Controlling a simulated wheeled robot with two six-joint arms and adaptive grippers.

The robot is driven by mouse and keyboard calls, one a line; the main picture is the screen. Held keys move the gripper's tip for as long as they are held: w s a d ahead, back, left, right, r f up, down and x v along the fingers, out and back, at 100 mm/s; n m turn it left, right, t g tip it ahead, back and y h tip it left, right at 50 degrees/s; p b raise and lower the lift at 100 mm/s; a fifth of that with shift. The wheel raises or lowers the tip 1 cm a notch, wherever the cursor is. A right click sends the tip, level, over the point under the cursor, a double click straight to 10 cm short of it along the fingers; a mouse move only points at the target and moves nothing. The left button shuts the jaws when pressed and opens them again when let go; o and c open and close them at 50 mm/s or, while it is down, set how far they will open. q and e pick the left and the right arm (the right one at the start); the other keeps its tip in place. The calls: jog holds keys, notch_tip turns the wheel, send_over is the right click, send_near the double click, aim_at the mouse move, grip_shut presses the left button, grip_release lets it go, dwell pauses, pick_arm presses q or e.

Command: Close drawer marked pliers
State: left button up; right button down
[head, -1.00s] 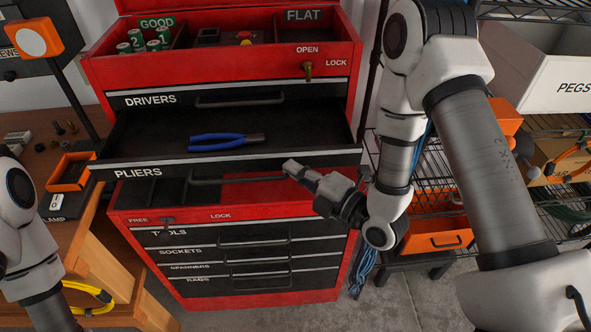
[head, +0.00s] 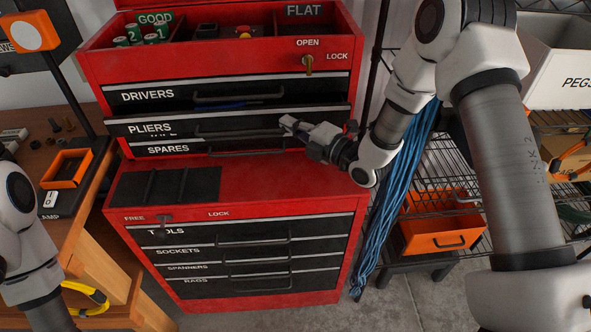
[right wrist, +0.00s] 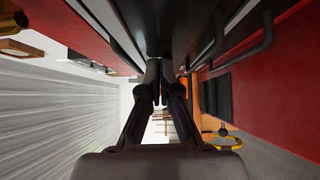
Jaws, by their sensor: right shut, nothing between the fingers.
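The drawer marked PLIERS (head: 190,130) is in the red tool chest in the head view, below the DRIVERS drawer. It stands out only a little from the chest front, and a sliver of the blue pliers (head: 235,104) shows in the gap above it. My right gripper (head: 287,122) is shut and empty, with its tip at the drawer's front near the right end of its handle. In the right wrist view the closed fingers (right wrist: 157,92) meet against a dark front; I cannot tell whether they touch it. My left gripper is out of view.
The SPARES drawer (head: 175,149) is just below, above the red ledge with a black tray (head: 165,186). An open-topped red compartment (head: 215,55) is above. A wire shelf with an orange bin (head: 435,232) stands right; a wooden bench (head: 30,165) stands left. Blue cable (head: 400,190) hangs beside the chest.

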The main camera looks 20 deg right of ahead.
aim_at(290, 108)
jog(key=w, duration=0.2)
jog(key=w+d+b, duration=0.1)
jog(key=w, duration=0.2)
jog(key=shift+d+f, duration=0.1)
jog(key=shift+d, duration=0.1)
jog(key=shift+w+d+b, duration=0.1)
jog(key=shift+w+b, duration=0.1)
jog(key=shift+b, duration=0.1)
jog(key=shift+r, duration=0.35)
jog(key=shift+d+r, duration=0.1)
